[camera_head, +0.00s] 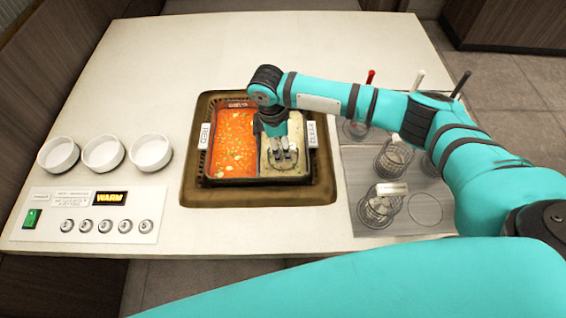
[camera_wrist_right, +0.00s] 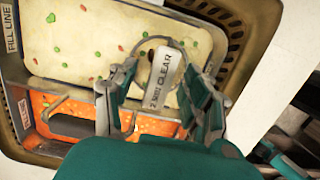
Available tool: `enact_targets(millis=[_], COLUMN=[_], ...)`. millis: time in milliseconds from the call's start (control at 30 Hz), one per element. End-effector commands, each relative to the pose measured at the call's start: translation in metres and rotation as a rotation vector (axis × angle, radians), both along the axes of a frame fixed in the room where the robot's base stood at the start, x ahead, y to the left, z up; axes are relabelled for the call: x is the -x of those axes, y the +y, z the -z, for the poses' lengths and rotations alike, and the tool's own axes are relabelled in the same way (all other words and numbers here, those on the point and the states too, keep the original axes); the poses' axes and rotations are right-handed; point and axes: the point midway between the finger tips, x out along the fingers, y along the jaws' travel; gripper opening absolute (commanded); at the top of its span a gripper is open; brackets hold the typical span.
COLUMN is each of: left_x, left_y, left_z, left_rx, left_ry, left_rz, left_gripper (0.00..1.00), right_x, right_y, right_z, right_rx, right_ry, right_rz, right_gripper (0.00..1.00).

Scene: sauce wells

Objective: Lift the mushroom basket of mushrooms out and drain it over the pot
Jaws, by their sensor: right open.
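The pot (camera_head: 188,185) is set into the counter, with red broth (camera_head: 233,140) on the left and pale broth (camera_head: 273,165) on the right. In the wrist view a round wire basket (camera_wrist_right: 181,45) sits in the pale broth (camera_wrist_right: 80,35), with something brown inside. Its flat pale tag (camera_wrist_right: 168,75) reads "2" and "CLEAR"; the middle word is unclear. My right gripper (camera_head: 284,150) is over the pale side, pointing down. In the wrist view its open fingers (camera_wrist_right: 160,90) stand on either side of the tag. I cannot tell if they touch it. My left gripper is not in view.
Several wire baskets (camera_head: 378,208) stand on a grey tray (camera_head: 420,218) to the right, some with upright handles. Three white bowls (camera_head: 103,153) and a control panel (camera_head: 95,213) reading "WARM" are on the left. The counter behind the pot is clear.

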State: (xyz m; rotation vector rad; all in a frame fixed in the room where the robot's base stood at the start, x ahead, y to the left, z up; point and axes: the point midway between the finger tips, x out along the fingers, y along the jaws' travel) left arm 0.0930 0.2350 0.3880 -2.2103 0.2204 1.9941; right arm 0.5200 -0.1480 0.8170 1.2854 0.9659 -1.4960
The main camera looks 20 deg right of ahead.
Motion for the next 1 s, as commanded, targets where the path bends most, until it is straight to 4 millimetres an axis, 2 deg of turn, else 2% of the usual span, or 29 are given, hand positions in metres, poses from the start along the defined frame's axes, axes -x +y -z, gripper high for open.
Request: enact_targets(millis=[100,333,700,1000], left_x=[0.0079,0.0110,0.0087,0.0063], left_y=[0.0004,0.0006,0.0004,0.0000], left_z=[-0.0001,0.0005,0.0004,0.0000], left_rx=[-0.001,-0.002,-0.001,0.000], left_ry=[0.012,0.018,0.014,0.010], left_rz=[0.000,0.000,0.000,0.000], left_gripper=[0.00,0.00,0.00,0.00], right_x=[0.0007,0.0006,0.0004,0.0000], right_y=[-0.0010,-0.0009,-0.0008,-0.0007], right_z=[0.0081,0.0088,0.0084,0.0076], right_rx=[0.000,0.000,-0.001,0.000], right_ry=[0.000,-0.001,-0.001,-0.002], right_rz=[0.000,-0.001,-0.001,-0.001], right_gripper=[0.50,0.49,0.00,0.00])
